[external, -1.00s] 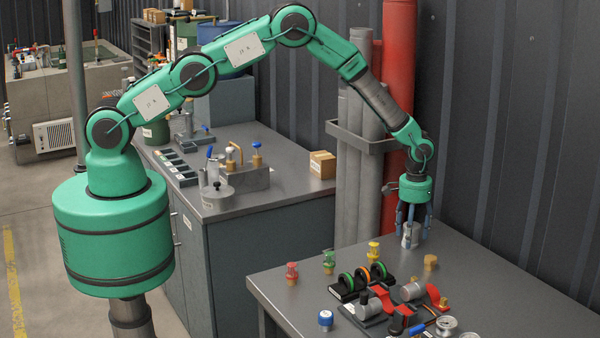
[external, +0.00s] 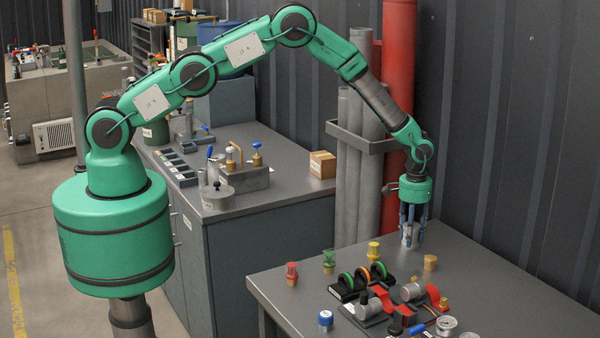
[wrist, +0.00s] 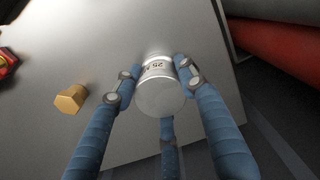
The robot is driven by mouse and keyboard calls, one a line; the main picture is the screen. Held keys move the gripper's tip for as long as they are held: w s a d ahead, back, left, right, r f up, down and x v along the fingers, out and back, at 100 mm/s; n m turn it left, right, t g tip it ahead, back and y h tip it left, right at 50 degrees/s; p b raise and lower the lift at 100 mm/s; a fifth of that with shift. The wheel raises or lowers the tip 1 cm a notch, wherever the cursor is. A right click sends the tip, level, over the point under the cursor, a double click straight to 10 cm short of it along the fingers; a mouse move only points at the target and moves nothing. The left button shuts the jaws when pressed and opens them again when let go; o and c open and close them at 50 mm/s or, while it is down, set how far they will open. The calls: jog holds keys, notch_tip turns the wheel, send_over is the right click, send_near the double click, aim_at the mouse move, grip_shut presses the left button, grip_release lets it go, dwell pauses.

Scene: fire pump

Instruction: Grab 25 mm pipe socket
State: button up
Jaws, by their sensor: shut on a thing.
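The 25 mm pipe socket (wrist: 160,95) is a light grey cylinder with a white label marked "25" in the wrist view. In the external view the socket (external: 409,236) stands upright at the far end of the front bench. My gripper (external: 412,222) points down over it with blue fingers around its sides. In the wrist view my gripper (wrist: 157,85) has fingers on the left, right and near sides, shut on the socket. The socket appears to be at the bench top; I cannot tell if there is a gap beneath it.
A brass hex piece (wrist: 71,99) lies left of the socket. The front bench (external: 480,262) also holds red, green, yellow and blue capped fittings, a ring rack (external: 362,276) and clamps. Red and grey pipes (external: 398,75) stand close behind my gripper, by the wall.

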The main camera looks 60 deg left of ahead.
jog(key=shift+r, duration=0.1)
jog(key=shift+r, duration=0.7)
jog(key=shift+r+b, duration=0.3)
jog(key=shift+r, duration=0.65)
jog(key=s+a, duration=0.2)
jog(key=s, duration=0.3)
jog(key=s+a+r+b, duration=0.1)
jog(key=s+a, duration=0.1)
jog(key=s, duration=0.3)
jog(key=s+a, duration=0.1)
jog(key=s, duration=0.4)
jog(key=shift+a+r, duration=0.25)
jog(key=shift+a, duration=0.15)
